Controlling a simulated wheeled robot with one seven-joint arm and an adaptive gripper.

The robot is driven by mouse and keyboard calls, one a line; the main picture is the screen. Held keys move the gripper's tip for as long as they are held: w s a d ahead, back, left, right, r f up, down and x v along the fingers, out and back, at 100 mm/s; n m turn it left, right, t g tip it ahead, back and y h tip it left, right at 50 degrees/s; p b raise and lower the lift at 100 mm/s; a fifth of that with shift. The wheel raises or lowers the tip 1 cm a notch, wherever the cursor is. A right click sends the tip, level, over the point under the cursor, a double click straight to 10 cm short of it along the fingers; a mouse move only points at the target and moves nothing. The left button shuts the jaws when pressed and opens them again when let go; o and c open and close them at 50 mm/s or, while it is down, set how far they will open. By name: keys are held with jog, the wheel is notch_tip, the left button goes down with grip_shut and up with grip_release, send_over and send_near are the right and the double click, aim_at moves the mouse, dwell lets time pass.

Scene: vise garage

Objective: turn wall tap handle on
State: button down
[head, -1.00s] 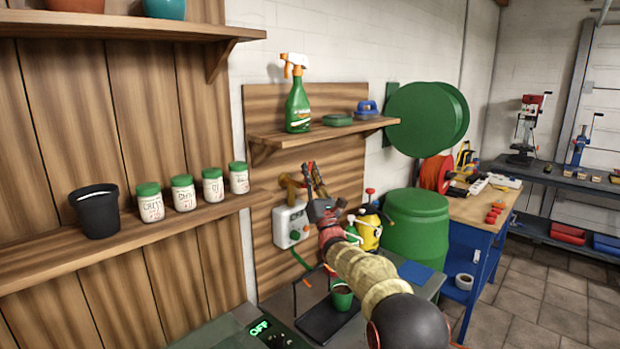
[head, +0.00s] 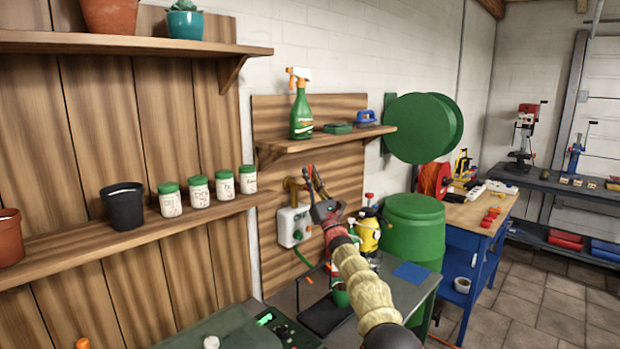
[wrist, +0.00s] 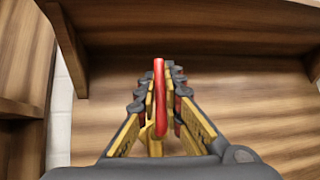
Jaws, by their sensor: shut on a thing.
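The brass wall tap (head: 292,186) is fixed to the wooden wall panel, below the shelf with the spray bottle. My gripper (head: 315,182) is at the tap, just to its right in the head view. In the wrist view my gripper (wrist: 160,82) is shut on the red tap handle (wrist: 159,100), which stands upright in the picture between the dark finger pads. The head view is too small to show the handle's exact angle.
The wooden shelf (head: 330,141) with a green spray bottle (head: 301,106) is above the tap. A grey-white box (head: 293,226) hangs below it.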

jog(key=shift+f, duration=0.15)
dwell(0.6)
jog(key=c, duration=1.9)
grip_release()
jog(key=v, duration=1.2)
jog(key=shift+w, duration=0.1)
